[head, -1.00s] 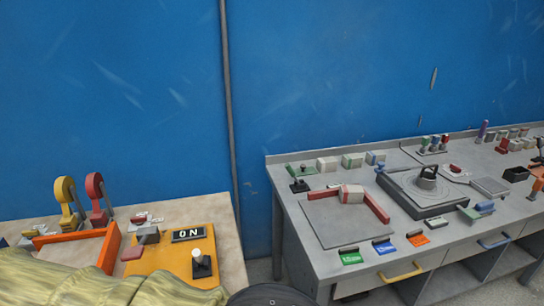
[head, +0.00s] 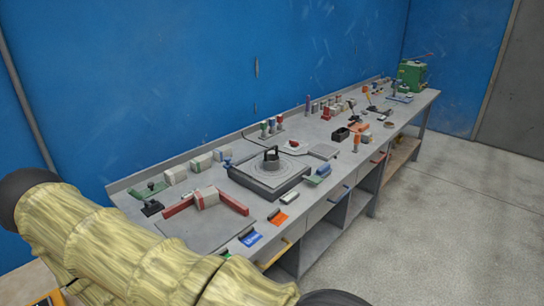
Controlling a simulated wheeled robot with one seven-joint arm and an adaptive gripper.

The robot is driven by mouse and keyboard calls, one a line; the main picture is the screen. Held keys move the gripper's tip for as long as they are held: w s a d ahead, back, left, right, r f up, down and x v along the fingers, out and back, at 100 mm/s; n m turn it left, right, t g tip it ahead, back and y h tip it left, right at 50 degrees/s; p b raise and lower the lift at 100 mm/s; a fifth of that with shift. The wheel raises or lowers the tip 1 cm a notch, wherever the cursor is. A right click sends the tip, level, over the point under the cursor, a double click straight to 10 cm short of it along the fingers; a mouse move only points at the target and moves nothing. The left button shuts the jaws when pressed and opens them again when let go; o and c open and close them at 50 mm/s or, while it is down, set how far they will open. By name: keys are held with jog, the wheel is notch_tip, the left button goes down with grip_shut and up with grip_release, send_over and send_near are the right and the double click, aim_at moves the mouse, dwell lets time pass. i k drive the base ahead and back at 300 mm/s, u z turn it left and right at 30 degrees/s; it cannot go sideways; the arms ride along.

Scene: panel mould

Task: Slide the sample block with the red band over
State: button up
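A pale block (head: 208,198) with what looks like a red band at its left end lies on the near left part of the grey bench. It sits at the corner of a red L-shaped fence (head: 236,204), beside a flat grey plate (head: 188,236). I cannot tell whether the block touches the fence. Several similar pale blocks stand in a row behind it, one of them a pale block (head: 201,162) with a greenish end. My arm in its yellowish sleeve crosses the lower left. My gripper is not in view.
A dark square unit with a round handled lid (head: 271,160) stands right of the fence. A small black lever (head: 152,208) is at its left. Coloured tags (head: 250,238) and drawer handles line the front edge. A green machine (head: 411,75) stands at the far end. Open floor lies right.

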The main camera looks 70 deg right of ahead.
aim_at(207, 197)
jog(key=z, duration=1.4)
jog(key=i, duration=0.4)
